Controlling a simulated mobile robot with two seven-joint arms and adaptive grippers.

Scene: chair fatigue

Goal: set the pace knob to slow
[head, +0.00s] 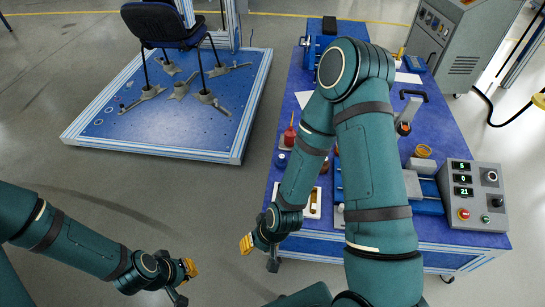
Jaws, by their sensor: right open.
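A grey control box (474,195) stands on the right end of the blue table. It has three small displays reading 5, 0 and 21, a red button (463,214), a green button (485,218) and two dark knobs: an upper one (491,176) and a lower one (497,202). Their labels and pointer positions are too small to read. My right gripper (260,253) is open and empty beyond the table's front left corner, far left of the box. My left gripper (184,283) looks open and empty over the floor, farther left.
A chair (163,25) stands on a blue platform (165,144). The floor between is clear.

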